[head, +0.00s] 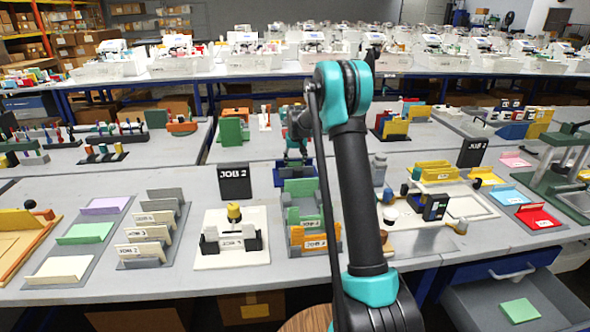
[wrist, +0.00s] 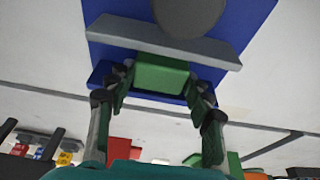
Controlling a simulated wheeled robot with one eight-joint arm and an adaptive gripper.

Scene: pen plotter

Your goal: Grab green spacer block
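The green spacer block (wrist: 160,75) shows in the wrist view against a blue fixture (wrist: 105,22), beside a grey bar (wrist: 165,42). My gripper (wrist: 160,88) has one finger on each side of the block. The fingers are spread about as wide as the block, and a narrow gap seems to show at the right finger. Firm contact is not visible. In the head view my gripper (head: 296,153) is low over the blue fixture (head: 281,178), behind the JOB 2 stand. The block itself cannot be made out clearly there, partly hidden by my gripper.
A black JOB 2 sign (head: 234,181) stands left of the blue fixture. A green and orange stand (head: 305,214) is in front of it. A grey cylinder (head: 378,170) stands to the right. An open drawer (head: 480,307) juts out at lower right.

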